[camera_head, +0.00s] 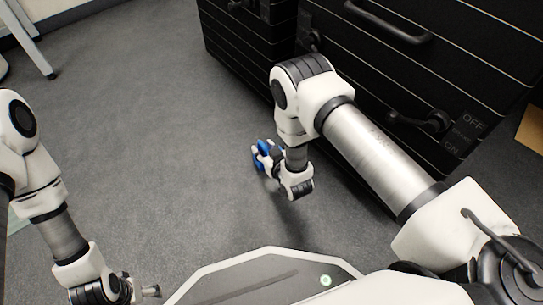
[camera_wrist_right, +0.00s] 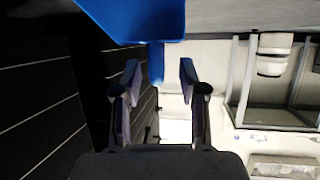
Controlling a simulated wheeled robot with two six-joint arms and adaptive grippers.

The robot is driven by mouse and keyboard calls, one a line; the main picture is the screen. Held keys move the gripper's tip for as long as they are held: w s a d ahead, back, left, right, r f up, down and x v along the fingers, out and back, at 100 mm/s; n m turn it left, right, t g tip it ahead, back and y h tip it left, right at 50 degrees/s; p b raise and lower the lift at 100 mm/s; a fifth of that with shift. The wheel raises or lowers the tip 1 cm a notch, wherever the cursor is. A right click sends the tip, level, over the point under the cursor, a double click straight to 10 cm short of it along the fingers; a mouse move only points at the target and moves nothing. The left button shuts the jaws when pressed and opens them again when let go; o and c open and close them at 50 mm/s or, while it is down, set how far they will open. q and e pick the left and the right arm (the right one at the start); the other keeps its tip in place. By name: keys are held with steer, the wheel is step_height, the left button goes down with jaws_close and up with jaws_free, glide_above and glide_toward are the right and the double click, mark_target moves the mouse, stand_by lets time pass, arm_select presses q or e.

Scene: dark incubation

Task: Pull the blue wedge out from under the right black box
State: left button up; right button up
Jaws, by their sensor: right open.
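The blue wedge (camera_head: 263,149) shows in the head view just past my right gripper, partly hidden by it, low near the floor. In the right wrist view the wedge (camera_wrist_right: 135,18) fills the top, and a narrow blue part of it hangs between my fingers. My right gripper (camera_wrist_right: 159,70) is open, with one finger on each side of that narrow part and gaps visible. The right black box (camera_head: 440,70) stands behind my right arm. Whether the wedge touches it is hidden. My left gripper (camera_head: 140,291) is at the bottom left, far from the wedge, its jaws unclear.
Another black box (camera_head: 245,35) stands to the left of the right one. The right box has black handles (camera_head: 390,22) and a lever (camera_head: 432,122) beside OFF/ON lettering. Grey carpet (camera_head: 140,110) lies clear to the left. A white table leg (camera_head: 35,45) stands at the upper left.

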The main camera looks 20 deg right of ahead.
steer(key=v, duration=0.7)
steer(key=shift+s, duration=0.3)
